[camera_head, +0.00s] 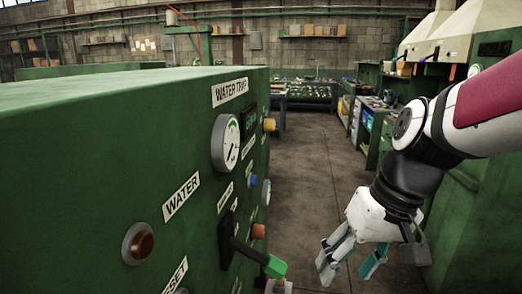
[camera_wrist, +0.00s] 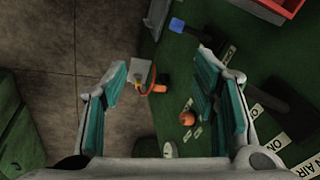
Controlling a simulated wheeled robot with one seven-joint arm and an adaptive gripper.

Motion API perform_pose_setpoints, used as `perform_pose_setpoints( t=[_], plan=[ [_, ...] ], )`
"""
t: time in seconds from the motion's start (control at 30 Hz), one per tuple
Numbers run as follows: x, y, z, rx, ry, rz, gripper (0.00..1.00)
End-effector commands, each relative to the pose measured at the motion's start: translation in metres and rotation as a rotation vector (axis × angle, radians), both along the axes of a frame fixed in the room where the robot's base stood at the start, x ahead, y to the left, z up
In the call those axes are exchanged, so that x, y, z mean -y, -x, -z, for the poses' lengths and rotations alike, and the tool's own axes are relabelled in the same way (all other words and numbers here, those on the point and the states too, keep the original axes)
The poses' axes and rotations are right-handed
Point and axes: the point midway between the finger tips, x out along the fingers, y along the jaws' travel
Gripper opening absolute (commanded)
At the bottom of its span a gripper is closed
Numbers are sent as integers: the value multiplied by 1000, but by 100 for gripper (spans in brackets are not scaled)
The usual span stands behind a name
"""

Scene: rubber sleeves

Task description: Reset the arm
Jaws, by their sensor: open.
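My arm reaches in from the right of the head view, with my gripper (camera_head: 345,265) hanging down at its end over the floor. My gripper is open and empty; in the wrist view its two teal-padded fingers (camera_wrist: 160,95) stand wide apart with nothing between them in their grasp. In the head view it is to the right of the green control panel (camera_head: 190,240) and apart from it. A lever with a green handle (camera_head: 274,266) sticks out of the panel, left of my gripper.
The panel carries a round gauge (camera_head: 226,143), an orange-brown button (camera_head: 138,243) and several other knobs. An orange knob (camera_wrist: 187,118) shows in the wrist view. Concrete floor (camera_head: 315,165) runs clear down the aisle. Green workbenches (camera_head: 375,125) line the right side; a long table stands at the back.

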Motion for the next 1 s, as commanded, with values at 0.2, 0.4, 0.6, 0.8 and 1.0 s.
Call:
perform_pose_setpoints(
  t=[0.2, 0.4, 0.6, 0.8, 1.0],
  plan=[
    [20, 38, -28, 146, 122, 61, 54],
    [36, 63, -42, 256, 178, 113, 54],
    [48, 81, -51, 349, 200, 154, 54],
    [51, 108, -66, 301, 210, 156, 54],
    [52, 131, -75, 249, 217, 149, 54]
  ],
)
